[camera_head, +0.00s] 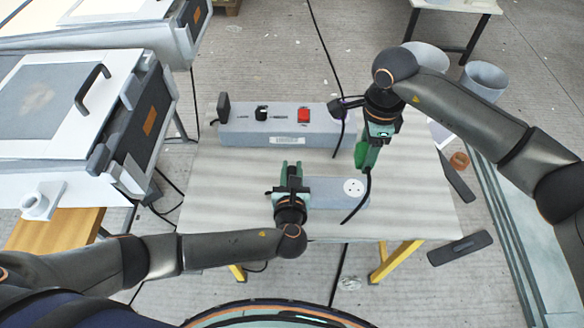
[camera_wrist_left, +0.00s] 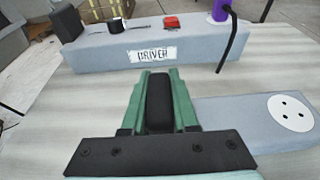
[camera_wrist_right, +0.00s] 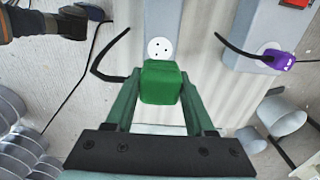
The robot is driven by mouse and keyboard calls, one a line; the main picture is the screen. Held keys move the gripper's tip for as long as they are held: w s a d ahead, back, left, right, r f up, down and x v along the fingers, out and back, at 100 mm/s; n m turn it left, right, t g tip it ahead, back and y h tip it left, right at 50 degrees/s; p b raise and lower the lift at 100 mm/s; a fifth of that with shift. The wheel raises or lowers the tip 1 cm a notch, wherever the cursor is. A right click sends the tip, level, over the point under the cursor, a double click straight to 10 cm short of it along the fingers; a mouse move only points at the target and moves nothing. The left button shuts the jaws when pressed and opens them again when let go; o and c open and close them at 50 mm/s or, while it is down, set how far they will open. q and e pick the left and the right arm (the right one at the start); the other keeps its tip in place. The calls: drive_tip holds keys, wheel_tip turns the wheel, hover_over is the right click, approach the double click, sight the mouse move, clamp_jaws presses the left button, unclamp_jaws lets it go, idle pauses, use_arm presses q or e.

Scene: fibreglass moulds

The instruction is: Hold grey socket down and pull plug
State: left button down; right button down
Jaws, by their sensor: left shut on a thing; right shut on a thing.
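The grey socket (camera_head: 328,191) is a low block on the table, with a white round outlet face (camera_head: 353,187) near its right end. Its bare face shows in the left wrist view (camera_wrist_left: 291,112). My left gripper (camera_head: 290,170) is shut on a black upright part (camera_wrist_left: 160,100) at the socket's left side; whether that part belongs to the socket is unclear. My right gripper (camera_head: 368,152) is shut on a green plug (camera_wrist_right: 160,82) with a black cable. The plug is apart from the outlet, whose holes show uncovered beyond it (camera_wrist_right: 159,48).
A long grey driver box (camera_head: 280,130) with a black knob and red switch (camera_head: 304,116) lies behind the socket. A purple plug (camera_wrist_right: 278,61) stands in its right end. Buckets (camera_head: 484,80) stand beyond the table. The table (camera_head: 225,190) is clear at front left.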

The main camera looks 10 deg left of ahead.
idle(0.4)
use_arm(q)
drive_tip(key=c, duration=0.6)
unclamp_jaws()
drive_tip(key=v, duration=1.2)
